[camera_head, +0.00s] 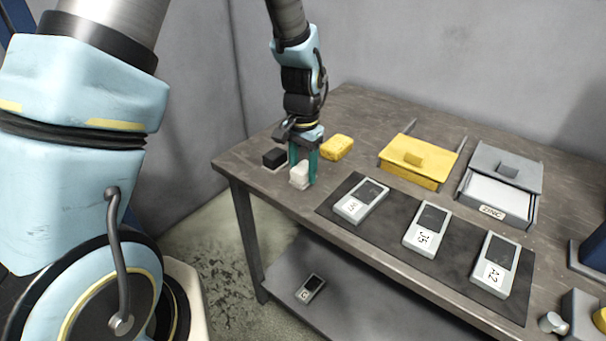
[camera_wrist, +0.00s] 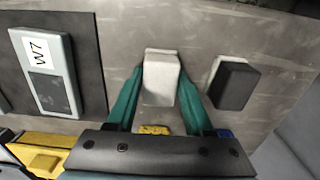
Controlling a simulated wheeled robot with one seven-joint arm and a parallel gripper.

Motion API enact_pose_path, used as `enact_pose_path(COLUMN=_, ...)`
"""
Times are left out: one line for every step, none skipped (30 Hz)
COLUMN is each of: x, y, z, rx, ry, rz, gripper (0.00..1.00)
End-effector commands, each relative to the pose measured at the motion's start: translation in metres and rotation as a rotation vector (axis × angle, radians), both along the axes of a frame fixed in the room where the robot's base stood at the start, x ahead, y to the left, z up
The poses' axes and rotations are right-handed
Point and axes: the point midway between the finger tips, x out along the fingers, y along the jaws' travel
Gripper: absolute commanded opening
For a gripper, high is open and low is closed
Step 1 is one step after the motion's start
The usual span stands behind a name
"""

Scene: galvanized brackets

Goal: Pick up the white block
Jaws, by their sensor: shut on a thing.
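The white block (camera_head: 300,175) is at the left end of the table, between the green fingers of my gripper (camera_head: 303,173). In the wrist view the white block (camera_wrist: 160,78) sits between the two green fingertips (camera_wrist: 160,80), which touch its sides. My gripper is shut on it. Whether the block rests on the table or is slightly raised, I cannot tell. A black block (camera_head: 275,157) lies just left of it in the head view, and it shows to the right in the wrist view (camera_wrist: 233,84).
A yellow block (camera_head: 337,147) lies behind my gripper. A dark mat (camera_head: 385,225) holds labelled devices, the nearest being W7 (camera_head: 361,202). A yellow box (camera_head: 415,172) and a grey ZINC box (camera_head: 500,192) stand behind. Another device (camera_head: 311,288) lies on the lower shelf.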

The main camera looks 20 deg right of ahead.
Motion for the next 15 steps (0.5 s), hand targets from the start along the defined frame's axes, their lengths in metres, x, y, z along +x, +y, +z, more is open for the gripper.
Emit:
enact_pose_path(x=0.0, y=0.0, z=0.0, rx=0.0, ry=0.0, rz=0.0, gripper=0.08)
enact_pose_path(x=0.0, y=0.0, z=0.0, rx=0.0, ry=0.0, rz=0.0, gripper=0.04)
enact_pose_path(x=0.0, y=0.0, z=0.0, rx=0.0, ry=0.0, rz=0.0, gripper=0.0)
enact_pose_path(x=0.0, y=0.0, z=0.0, rx=0.0, ry=0.0, rz=0.0, gripper=0.0)
enact_pose_path(x=0.0, y=0.0, z=0.0, rx=0.0, ry=0.0, rz=0.0, gripper=0.0)
enact_pose_path(x=0.0, y=0.0, z=0.0, rx=0.0, ry=0.0, rz=0.0, gripper=0.0)
enact_pose_path(x=0.0, y=0.0, z=0.0, rx=0.0, ry=0.0, rz=0.0, gripper=0.0)
enact_pose_path(x=0.0, y=0.0, z=0.0, rx=0.0, ry=0.0, rz=0.0, gripper=0.0)
enact_pose_path(x=0.0, y=0.0, z=0.0, rx=0.0, ry=0.0, rz=0.0, gripper=0.0)
enact_pose_path(x=0.0, y=0.0, z=0.0, rx=-0.001, ry=0.0, rz=0.0, gripper=0.0)
enact_pose_path(x=0.0, y=0.0, z=0.001, rx=-0.001, ry=0.0, rz=0.0, gripper=0.0)
enact_pose_path(x=0.0, y=0.0, z=0.003, rx=-0.002, ry=-0.001, rz=0.0, gripper=0.0)
enact_pose_path(x=0.001, y=-0.001, z=0.004, rx=-0.002, ry=-0.002, rz=0.0, gripper=0.0)
enact_pose_path(x=0.001, y=-0.001, z=0.007, rx=-0.003, ry=-0.003, rz=0.0, gripper=0.0)
enact_pose_path(x=0.001, y=-0.001, z=0.012, rx=-0.003, ry=-0.003, rz=0.0, gripper=0.0)
